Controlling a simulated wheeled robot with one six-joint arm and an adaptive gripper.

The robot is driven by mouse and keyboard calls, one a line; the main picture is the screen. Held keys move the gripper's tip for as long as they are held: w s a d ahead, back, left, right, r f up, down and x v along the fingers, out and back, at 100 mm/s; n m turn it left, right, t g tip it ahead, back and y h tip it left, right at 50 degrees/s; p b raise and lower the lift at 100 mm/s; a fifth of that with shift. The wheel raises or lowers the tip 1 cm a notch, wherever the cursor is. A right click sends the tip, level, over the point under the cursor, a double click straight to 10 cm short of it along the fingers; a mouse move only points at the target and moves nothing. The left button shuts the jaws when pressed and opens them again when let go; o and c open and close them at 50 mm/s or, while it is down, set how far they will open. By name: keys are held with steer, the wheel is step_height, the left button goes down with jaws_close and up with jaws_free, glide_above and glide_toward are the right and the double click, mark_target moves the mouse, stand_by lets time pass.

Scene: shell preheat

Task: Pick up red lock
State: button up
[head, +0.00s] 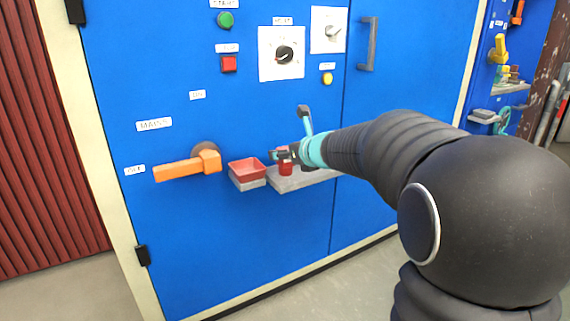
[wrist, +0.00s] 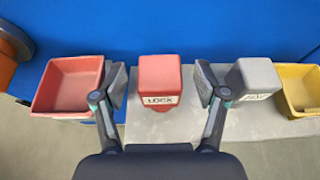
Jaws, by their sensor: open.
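The red lock (wrist: 158,78) is a small block with a label reading "LOCK". It stands on a grey shelf (wrist: 180,128) at the blue cabinet. In the wrist view my open gripper (wrist: 161,84) has one finger on each side of the lock, with a gap visible on both sides. In the head view the lock (head: 285,167) shows small and partly covered by my gripper (head: 284,155) at the shelf.
A red tray (wrist: 68,86) lies left of the lock. A grey block (wrist: 253,80) stands close to my right finger, with a yellow tray (wrist: 299,88) beyond it. An orange handle (head: 180,168) sticks out from the blue cabinet (head: 255,225) left of the red tray.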

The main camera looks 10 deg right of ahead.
steer(key=shift+w+a+f, duration=0.15)
steer(key=shift+w+a, duration=0.05)
steer(key=shift+w, duration=0.25)
steer(key=c, duration=1.3)
